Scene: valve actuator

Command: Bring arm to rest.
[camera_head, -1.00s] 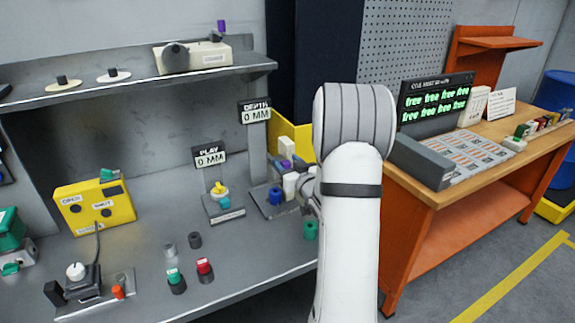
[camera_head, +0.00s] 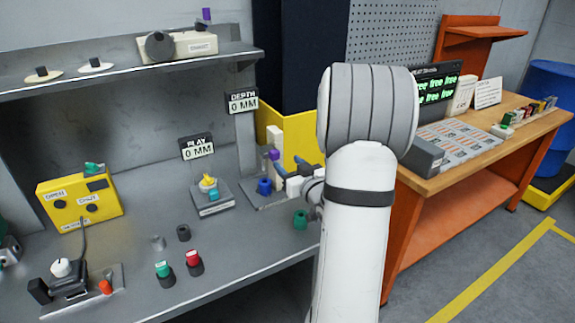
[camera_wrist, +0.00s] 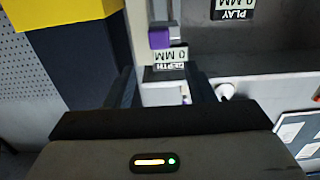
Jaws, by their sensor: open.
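My arm (camera_head: 357,230) stands at the middle right of the head view, its white and grey links bent over in front of the bench. The wrist view is upside down; the DEPTH display (camera_wrist: 170,57), a purple piece (camera_wrist: 160,38) and the PLAY display (camera_wrist: 235,8) lie beyond the fingers.
The grey bench (camera_head: 240,255) holds a yellow control box (camera_head: 80,203), a red button (camera_head: 193,260), a green button (camera_head: 163,270) and a blue part (camera_head: 264,187). A shelf (camera_head: 120,72) runs above.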

